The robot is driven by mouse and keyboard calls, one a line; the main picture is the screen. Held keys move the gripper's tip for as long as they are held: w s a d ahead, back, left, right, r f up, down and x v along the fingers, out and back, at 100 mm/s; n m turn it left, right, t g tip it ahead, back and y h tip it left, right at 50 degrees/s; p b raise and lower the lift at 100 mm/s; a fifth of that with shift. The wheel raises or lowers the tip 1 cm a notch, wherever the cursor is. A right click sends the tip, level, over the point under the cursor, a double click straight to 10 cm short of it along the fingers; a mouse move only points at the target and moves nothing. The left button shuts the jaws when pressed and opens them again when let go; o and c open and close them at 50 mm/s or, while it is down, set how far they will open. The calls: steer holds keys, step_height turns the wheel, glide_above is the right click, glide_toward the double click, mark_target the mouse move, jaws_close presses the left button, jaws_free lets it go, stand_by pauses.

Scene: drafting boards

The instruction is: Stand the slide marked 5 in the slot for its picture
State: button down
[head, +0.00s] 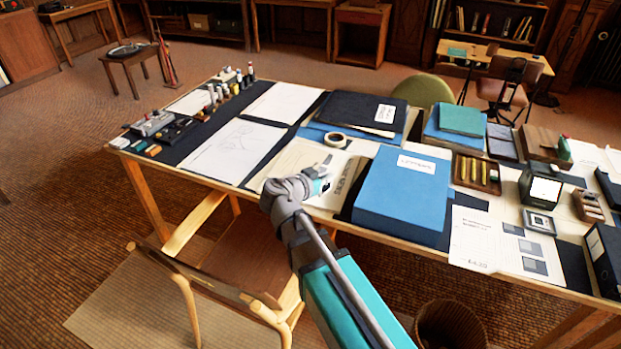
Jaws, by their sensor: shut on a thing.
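My gripper (323,177) is over the middle of the drafting table, above an open pale sheet. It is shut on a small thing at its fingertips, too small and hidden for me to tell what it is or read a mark. A small grey-framed square (539,221) lies at the right; I cannot tell if it is a slide. Behind it stands a black box with a pale lit face (545,189). A wooden holder (458,171) contains several yellow pieces. No number 5 is readable, and I cannot make out which slot belongs to its picture.
A large blue box (404,193) stands right of my gripper, with a dark folder (354,111) and tape roll (335,139) behind. A printed sheet with grey squares (505,240) lies near the right front edge. Bottles and tools crowd the left back. A chair (205,285) stands in front.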

steer(key=shift+a+f, duration=0.1)
steer(key=shift+a, duration=0.05)
steer(key=w+a+f+b, duration=0.1)
steer(key=w+f+b, duration=0.2)
steer(key=w, duration=0.1)
steer(key=w+a+f+b, duration=0.2)
steer(key=w+f+b, duration=0.1)
steer(key=w, duration=0.1)
steer(key=w+a+f+b, duration=0.2)
steer(key=w+f+b, duration=0.1)
steer(key=w, duration=0.1)
stand_by(0.5)
steer(key=shift+w, duration=0.1)
steer(key=shift+w+a+f+b, duration=0.2)
steer(key=shift+w+f+b, duration=0.15)
steer(key=shift+f+b, duration=0.25)
step_height(320, 180, down, 3)
steer(key=b, duration=0.2)
steer(key=shift+r+b, duration=0.1)
steer(key=shift+b, duration=0.3)
